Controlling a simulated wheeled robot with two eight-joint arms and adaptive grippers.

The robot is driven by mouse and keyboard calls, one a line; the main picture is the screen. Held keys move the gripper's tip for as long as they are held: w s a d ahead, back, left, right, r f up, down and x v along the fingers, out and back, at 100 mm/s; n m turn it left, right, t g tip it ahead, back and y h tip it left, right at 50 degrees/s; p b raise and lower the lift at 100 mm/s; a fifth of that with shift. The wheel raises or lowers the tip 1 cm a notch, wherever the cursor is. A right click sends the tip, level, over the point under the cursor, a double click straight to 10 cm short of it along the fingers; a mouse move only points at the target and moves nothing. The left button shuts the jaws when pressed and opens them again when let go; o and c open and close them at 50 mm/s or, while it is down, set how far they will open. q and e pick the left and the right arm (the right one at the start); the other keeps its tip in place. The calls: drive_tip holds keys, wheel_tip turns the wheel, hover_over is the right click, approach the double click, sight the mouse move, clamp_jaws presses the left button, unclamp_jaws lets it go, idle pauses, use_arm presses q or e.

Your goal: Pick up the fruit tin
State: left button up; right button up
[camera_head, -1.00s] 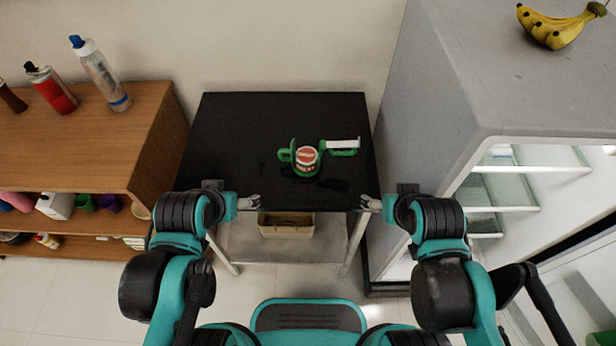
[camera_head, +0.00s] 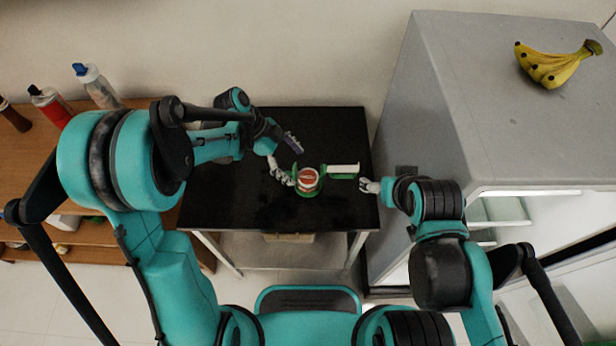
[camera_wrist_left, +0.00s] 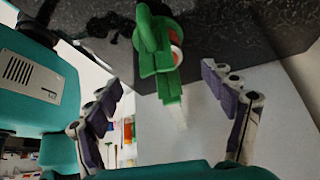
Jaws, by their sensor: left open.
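A tin with a red and white label (camera_head: 308,179), which looks like the fruit tin, stands on the black table. A green piece with a handle and a white-topped arm (camera_head: 344,170) surrounds or adjoins it. My left gripper (camera_head: 286,160) is open just left of the tin. In the left wrist view, the green piece (camera_wrist_left: 165,58) hides most of the tin (camera_wrist_left: 176,47), and both lie ahead between the open fingers of my left gripper (camera_wrist_left: 161,76). I cannot tell whether the fingers touch anything. My right gripper (camera_head: 370,186) is near the table's right edge, its jaws unclear.
A wooden shelf (camera_head: 20,165) with bottles (camera_head: 50,105) is at the left, partly behind my left arm. A grey cabinet (camera_head: 440,120) with bananas (camera_head: 558,66) on top stands close at the right.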

sight(308, 177)
use_arm(q)
drive_tip(key=b+x, duration=0.3)
drive_tip(key=x, duration=0.5)
drive_tip(key=shift+r, duration=0.1)
drive_tip(key=c, duration=1.4)
